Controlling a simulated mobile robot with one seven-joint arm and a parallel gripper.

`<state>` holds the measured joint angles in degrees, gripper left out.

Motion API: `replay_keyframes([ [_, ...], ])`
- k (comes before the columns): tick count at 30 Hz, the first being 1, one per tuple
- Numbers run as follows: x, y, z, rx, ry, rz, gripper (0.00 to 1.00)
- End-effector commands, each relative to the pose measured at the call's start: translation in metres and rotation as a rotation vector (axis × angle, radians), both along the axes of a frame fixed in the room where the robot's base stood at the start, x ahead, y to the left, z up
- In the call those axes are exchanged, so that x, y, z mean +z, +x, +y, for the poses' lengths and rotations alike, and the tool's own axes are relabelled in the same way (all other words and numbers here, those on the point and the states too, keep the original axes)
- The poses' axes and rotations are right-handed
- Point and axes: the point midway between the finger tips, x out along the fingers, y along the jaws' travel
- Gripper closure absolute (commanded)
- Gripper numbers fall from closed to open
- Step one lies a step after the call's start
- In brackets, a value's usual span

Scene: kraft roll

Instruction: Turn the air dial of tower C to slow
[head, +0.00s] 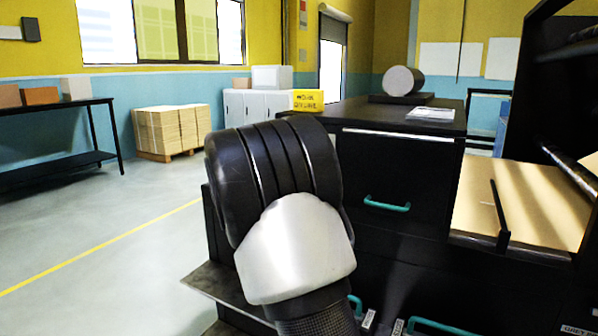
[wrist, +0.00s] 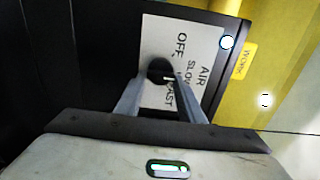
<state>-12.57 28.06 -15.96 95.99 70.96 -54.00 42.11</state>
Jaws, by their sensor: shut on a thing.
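The air dial (wrist: 159,67) is a dark round knob on a white label plate (wrist: 153,32) in the wrist view. The plate reads AIR, OFF, SLOW and FAST, partly covered. My gripper (wrist: 162,80) is shut on the dial, one finger on each side of it. The fingers and the knob hide part of SLOW and FAST. I cannot tell exactly which word the dial points to. In the head view my own arm covers the front of the scene, and the dial and gripper are hidden.
A black cabinet (head: 390,170) with green handles stands behind my arm. Brown paper (head: 535,200) lies on a surface at right. Open grey floor (head: 90,215) lies at left, with a dark table (head: 60,170) and stacked cartons (head: 172,128).

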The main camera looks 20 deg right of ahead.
Motion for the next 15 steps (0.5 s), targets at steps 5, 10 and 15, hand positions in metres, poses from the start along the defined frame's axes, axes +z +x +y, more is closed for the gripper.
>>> replay_keyframes([
  [5,-0.0002,0.0001,0.0005,0.001,-0.001,0.001,0.6],
  [10,-0.0002,0.0002,0.0004,0.001,-0.001,0.001,0.46],
  [15,-0.0001,0.0001,0.0003,0.001,-0.001,0.001,0.46],
])
